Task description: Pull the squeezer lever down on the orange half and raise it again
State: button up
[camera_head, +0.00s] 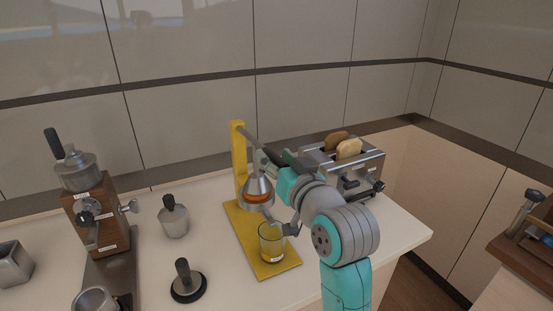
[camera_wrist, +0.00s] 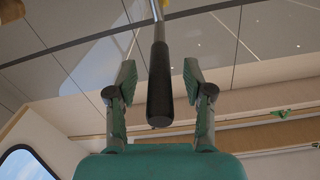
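The squeezer has a yellow stand (camera_head: 239,155) with a metal lever (camera_head: 248,138) running from the post top towards my gripper. The metal press cone (camera_head: 257,184) hangs low over the orange half (camera_head: 258,198), and I cannot tell whether they touch. A clear glass (camera_head: 271,242) stands below on the yellow base. In the wrist view the lever's black handle (camera_wrist: 160,95) lies between the fingers of my gripper (camera_wrist: 160,75). The gripper is open, with a visible gap on both sides of the handle. In the head view the arm partly hides the handle.
A toaster (camera_head: 366,170) with bread slices stands just behind and right of my wrist. A wooden coffee machine (camera_head: 99,215), a metal jug (camera_head: 173,221) and a black-handled tamper (camera_head: 187,285) stand to the left. The wall is behind the counter.

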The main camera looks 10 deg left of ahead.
grip_shut()
jog(key=shift+s+f+t+y, duration=0.1)
jog(key=shift+f+t+y, duration=0.3)
jog(key=shift+f, duration=0.75)
jog(key=shift+o, duration=0.5)
grip_release()
jog(key=v, duration=1.2)
